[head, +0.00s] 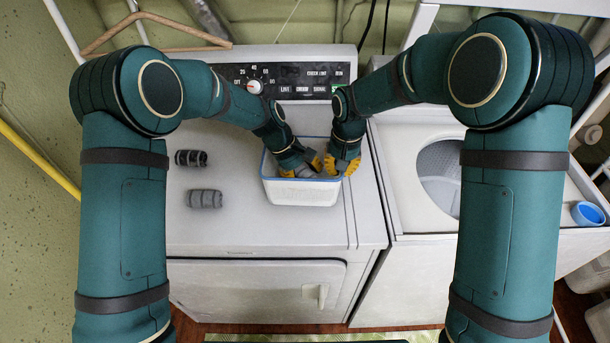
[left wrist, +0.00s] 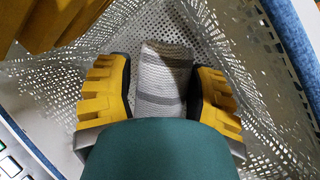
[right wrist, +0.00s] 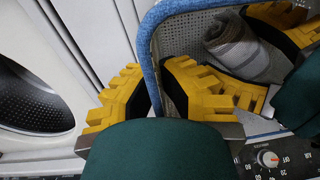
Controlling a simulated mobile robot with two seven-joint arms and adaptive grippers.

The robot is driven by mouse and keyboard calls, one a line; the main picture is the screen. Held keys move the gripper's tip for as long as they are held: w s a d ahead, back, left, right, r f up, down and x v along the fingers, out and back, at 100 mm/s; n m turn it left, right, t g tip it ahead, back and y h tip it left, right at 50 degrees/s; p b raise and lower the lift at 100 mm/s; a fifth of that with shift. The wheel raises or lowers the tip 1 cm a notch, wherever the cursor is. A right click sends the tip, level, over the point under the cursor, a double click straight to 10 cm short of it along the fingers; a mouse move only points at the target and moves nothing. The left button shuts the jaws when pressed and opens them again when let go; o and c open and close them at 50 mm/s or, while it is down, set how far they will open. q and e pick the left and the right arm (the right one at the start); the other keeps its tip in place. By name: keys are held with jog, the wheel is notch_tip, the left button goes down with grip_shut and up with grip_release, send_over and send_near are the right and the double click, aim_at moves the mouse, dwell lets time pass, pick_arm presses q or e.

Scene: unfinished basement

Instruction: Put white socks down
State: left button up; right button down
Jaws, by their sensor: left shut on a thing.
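A rolled white sock pair with grey bands (left wrist: 165,75) is between the yellow fingers of my left gripper (head: 302,168), inside the white basket (head: 300,192). The sock also shows in the right wrist view (right wrist: 238,45). The basket has perforated walls and a blue rim (right wrist: 147,45). My right gripper (head: 341,166) is at the basket's right side, its fingers apart on either side of the rim, with no sock between them. Whether the fingers touch the rim is unclear.
The basket stands on a white dryer top (head: 250,228) below the control panel (head: 300,80). To the right is a washer with an open round drum (head: 440,175) and a blue cup (head: 588,213). A wooden hanger (head: 150,35) is at the back left. The dryer's front left top is clear.

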pick_arm(q)
jog(key=shift+f, duration=0.45)
jog(key=shift+f, duration=0.1)
jog(key=o, duration=0.9)
jog(key=shift+r, duration=0.35)
jog(key=v, duration=1.2)
jog(key=shift+a+r, duration=0.1)
jog(key=shift+r, duration=0.15)
